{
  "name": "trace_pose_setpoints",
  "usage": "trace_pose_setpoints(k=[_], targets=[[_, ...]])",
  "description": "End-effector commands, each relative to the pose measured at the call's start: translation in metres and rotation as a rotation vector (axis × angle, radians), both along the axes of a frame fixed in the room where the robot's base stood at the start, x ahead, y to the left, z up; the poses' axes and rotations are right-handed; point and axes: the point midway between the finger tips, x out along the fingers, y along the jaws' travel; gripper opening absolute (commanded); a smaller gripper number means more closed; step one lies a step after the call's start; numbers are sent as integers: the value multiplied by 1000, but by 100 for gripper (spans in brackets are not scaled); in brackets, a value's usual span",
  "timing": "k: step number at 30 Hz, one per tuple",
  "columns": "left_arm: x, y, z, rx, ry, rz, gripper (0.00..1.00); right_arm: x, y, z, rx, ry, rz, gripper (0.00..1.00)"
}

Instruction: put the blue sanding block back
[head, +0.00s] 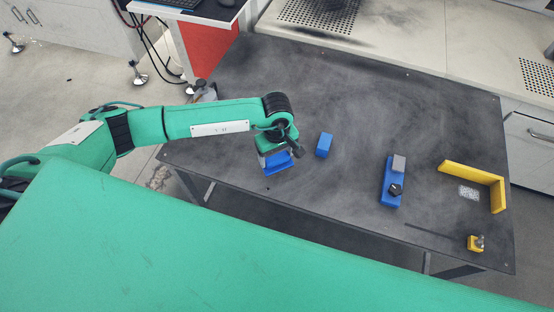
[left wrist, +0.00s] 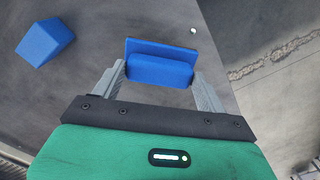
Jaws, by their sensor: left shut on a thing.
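My left gripper (head: 272,152) is over the left front part of the dark table, fingers pointing down. It is shut on a blue sanding block (head: 279,162), which has a wide flat plate and a thicker raised bar. In the left wrist view the bar of the sanding block (left wrist: 160,70) lies between the two grey fingers. Whether its underside touches the table is hard to tell. A second, plain blue block (head: 323,145) lies just right of the gripper; it also shows in the left wrist view (left wrist: 45,42). My right gripper is not in view.
Right of centre is a long blue base (head: 387,187) with a grey block (head: 398,163) and a black knob (head: 395,190). Beyond it are a yellow corner fence (head: 480,173) and a small yellow piece with a knob (head: 475,242). The table (head: 300,90) is clear behind.

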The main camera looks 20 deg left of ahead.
Motion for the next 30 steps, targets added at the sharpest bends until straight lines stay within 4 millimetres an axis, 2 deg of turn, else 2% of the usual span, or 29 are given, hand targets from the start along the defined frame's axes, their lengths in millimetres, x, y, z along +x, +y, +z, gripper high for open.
trace_pose_setpoints(k=[13,26,27,29,30], targets=[[0,-1,-49,-1,0,0,53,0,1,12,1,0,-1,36],[0,-1,-56,-1,-1,0,53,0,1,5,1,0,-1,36],[0,-1,-55,-1,-1,0,82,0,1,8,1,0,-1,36],[0,-1,-54,-1,-1,0,94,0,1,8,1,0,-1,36],[0,-1,-54,-1,-1,0,96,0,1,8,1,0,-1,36]])
